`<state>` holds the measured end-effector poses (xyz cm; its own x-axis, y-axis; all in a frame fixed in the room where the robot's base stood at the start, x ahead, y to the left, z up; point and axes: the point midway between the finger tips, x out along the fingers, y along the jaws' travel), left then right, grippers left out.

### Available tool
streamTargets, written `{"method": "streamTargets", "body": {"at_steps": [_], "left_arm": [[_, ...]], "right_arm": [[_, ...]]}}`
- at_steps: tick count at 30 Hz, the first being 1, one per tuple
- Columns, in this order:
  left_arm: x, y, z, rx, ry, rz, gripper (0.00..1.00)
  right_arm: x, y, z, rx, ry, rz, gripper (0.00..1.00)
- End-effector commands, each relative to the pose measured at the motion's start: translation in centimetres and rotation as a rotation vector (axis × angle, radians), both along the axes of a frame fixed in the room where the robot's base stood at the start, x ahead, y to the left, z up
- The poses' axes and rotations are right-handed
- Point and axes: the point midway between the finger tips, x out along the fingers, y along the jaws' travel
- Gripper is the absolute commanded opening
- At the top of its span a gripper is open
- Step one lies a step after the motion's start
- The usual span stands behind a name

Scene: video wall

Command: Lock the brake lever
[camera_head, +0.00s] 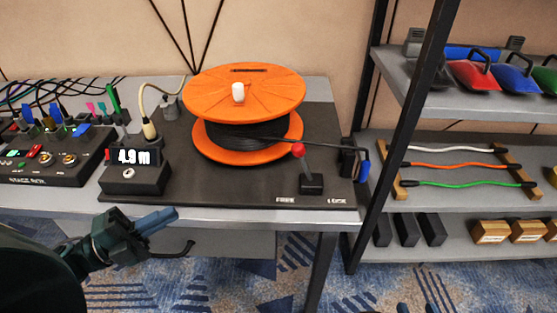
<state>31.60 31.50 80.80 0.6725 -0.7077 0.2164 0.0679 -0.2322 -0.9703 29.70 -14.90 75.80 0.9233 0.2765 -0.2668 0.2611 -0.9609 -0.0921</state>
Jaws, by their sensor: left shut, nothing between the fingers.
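The brake lever (305,164) has a red knob and a grey stem on a small black block (311,185). It stands on the dark board, tilted slightly left, towards the "FREE" label (285,199); a second label (336,201), apparently "LOCK", is at the right. An orange cable reel (245,95) wound with black cable stands behind the lever. My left gripper (172,217) is shut and empty at the table's front edge, well left of the lever. Two dark tips at the bottom edge look like my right gripper (416,308), fingers apart; the rest is out of frame.
A black box with a "4.9 m" display (135,175) stands left of the reel. A stage box (45,160) with plugs is at the far left. A blue-ended connector (363,171) is right of the lever. A shelf rack (480,217) stands right.

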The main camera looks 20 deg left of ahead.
Motion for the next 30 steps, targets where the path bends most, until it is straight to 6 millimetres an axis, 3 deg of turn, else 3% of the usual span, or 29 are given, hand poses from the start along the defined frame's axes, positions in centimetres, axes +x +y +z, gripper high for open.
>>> {"method": "streamTargets", "body": {"at_steps": [8, 30], "left_arm": [[1.7, -1.7, 0.6, -0.001, -0.005, -0.002, 0.00], [12.6, -13.1, 4.3, -0.004, -0.003, 0.001, 0.00]], "right_arm": [[0.0, 0.0, 0.0, 0.001, 0.000, 0.000, 0.36], [0.2, 0.3, -0.1, 0.004, 0.031, 0.005, 0.36]]}}
